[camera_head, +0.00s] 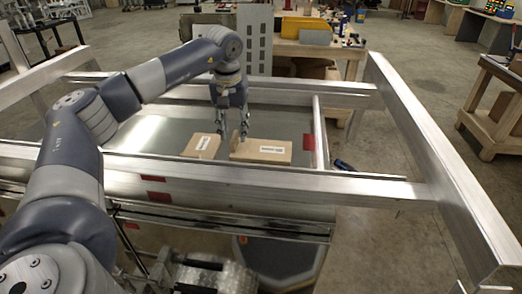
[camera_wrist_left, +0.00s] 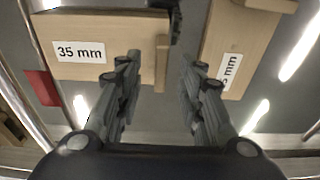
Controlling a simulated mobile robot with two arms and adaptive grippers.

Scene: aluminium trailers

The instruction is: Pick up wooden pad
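A wooden pad (camera_head: 262,152) with a white label lies on the grey trailer deck, with a raised lip at its left end. In the left wrist view this pad (camera_wrist_left: 112,28) reads "35 mm", and its lip shows between my finger lines. A second labelled wooden pad (camera_head: 201,146) lies to its left; it shows at the right of the left wrist view (camera_wrist_left: 236,42). My left gripper (camera_head: 232,132) points down over the lip. Its two fingers (camera_wrist_left: 160,66) are apart, with one on each side of the lip. Contact cannot be told. My right gripper is not seen.
An aluminium rail (camera_head: 300,184) runs in front of the deck, and a thick beam (camera_head: 420,130) stands to the right. A red marker (camera_head: 308,142) is right of the pads. A workbench with a yellow bin (camera_head: 306,30) is behind. Deck left of the pads is clear.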

